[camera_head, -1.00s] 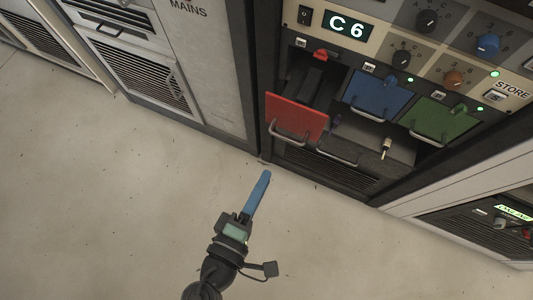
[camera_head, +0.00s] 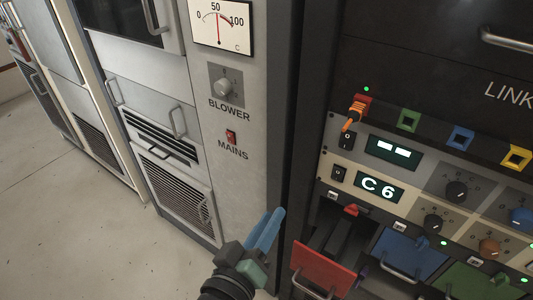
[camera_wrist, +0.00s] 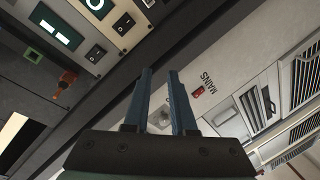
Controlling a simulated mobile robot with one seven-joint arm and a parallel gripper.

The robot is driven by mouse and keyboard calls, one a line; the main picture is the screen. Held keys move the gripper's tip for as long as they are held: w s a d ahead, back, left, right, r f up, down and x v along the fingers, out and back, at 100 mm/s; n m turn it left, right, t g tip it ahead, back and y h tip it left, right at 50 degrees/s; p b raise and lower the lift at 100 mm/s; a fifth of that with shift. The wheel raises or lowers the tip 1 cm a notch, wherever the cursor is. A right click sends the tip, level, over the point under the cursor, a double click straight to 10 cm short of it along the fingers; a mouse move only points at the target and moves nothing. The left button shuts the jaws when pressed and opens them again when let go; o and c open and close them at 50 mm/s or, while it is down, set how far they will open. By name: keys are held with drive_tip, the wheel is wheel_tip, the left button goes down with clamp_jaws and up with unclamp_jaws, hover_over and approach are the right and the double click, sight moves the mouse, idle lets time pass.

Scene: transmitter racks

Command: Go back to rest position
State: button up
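My gripper (camera_head: 276,222) is at the bottom middle of the head view, in front of the lower part of the grey cabinet with the MAINS switch. Its two blue fingers stand a little apart. In the wrist view my gripper (camera_wrist: 160,72) shows a gap between the fingers with nothing held in it. The fingers look clear of the panels.
The rack at right has a C 6 display (camera_head: 379,187), an orange-handled plug (camera_head: 355,112) in the red socket, and red (camera_head: 322,268), blue (camera_head: 411,252) and green (camera_head: 480,284) flaps below. The MAINS switch (camera_head: 231,137) is at centre. Free floor (camera_head: 75,215) lies left.

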drive_tip(key=w+r+m+t+y, duration=0.1)
drive_tip(key=w+r+m+t, duration=0.15)
drive_tip(key=r, duration=1.05)
drive_tip(key=w+r+m+t+y, duration=0.15)
drive_tip(key=r+t, duration=0.25)
drive_tip(key=r, duration=1)
drive_tip(key=s+r+t+y, duration=0.25)
drive_tip(key=s+r, duration=0.35)
drive_tip(key=r, duration=0.3)
drive_tip(key=s+r+t+y, duration=0.2)
drive_tip(key=s+r+t, duration=0.25)
drive_tip(key=r, duration=0.55)
wheel_tip(320, 180, up, 19)
drive_tip(key=p, duration=1.9)
drive_tip(key=shift+a+f+g+p, duration=0.2)
drive_tip(key=shift+a+g+p, duration=0.1)
drive_tip(key=shift+g+p, duration=0.15)
drive_tip(key=shift+f, duration=0.1)
